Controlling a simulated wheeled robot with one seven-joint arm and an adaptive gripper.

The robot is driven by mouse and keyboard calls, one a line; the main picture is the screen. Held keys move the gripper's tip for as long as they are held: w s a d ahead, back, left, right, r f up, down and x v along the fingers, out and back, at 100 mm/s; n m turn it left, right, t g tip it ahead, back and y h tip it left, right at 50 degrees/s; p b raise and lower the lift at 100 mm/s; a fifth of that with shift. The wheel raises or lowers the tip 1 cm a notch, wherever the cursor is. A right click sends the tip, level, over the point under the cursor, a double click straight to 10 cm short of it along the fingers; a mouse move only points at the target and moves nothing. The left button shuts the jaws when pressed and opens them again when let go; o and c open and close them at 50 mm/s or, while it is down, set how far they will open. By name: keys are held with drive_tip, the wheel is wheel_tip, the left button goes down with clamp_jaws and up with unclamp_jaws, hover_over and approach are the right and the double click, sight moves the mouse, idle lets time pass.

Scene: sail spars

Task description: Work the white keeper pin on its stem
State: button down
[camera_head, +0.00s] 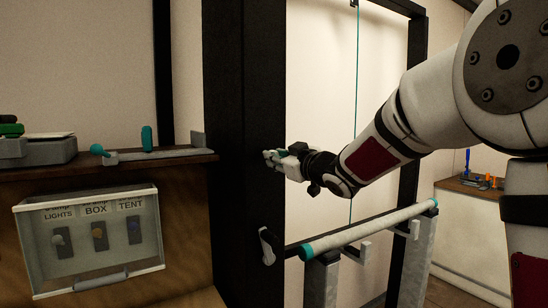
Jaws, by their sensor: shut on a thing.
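My gripper (277,160) reaches in from the right, in front of the tall black post (244,150). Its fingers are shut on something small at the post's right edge. I cannot tell the stem apart from the fingers and the post.
Below my gripper, a pale spar with teal ends (355,233) lies across grey supports. A thin teal line (353,110) hangs behind my arm. At left are a wooden shelf (95,168) and a clear-fronted switch box (92,238). A small bench (468,190) stands at right.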

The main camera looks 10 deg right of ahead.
drive_tip(key=shift+w+a, duration=0.2)
drive_tip(key=shift+w, duration=0.4)
drive_tip(key=c, duration=1.3)
unclamp_jaws()
drive_tip(key=s+d+f+m+g+h, duration=0.1)
drive_tip(key=s+d+m+h, duration=0.25)
drive_tip(key=s, duration=0.55)
drive_tip(key=s+d+f+m+g+h, duration=0.1)
drive_tip(key=s+d+m+h, duration=0.2)
drive_tip(key=s, duration=0.6)
drive_tip(key=s+a+f+g, duration=0.1)
drive_tip(key=s+f+g, duration=0.2)
drive_tip(key=s, duration=0.5)
drive_tip(key=s+a+f+m+g, duration=0.1)
drive_tip(key=s+a+f+g, duration=0.1)
drive_tip(key=s+f, duration=0.4)
drive_tip(key=s+a+f+g+y, duration=0.1)
drive_tip(key=s+f+g, duration=0.3)
drive_tip(key=s, duration=0.7)
drive_tip(key=shift+s+a+f+m+g, duration=0.1)
drive_tip(key=shift+a+f+m+g, duration=0.2)
drive_tip(key=shift+a+f, duration=0.3)
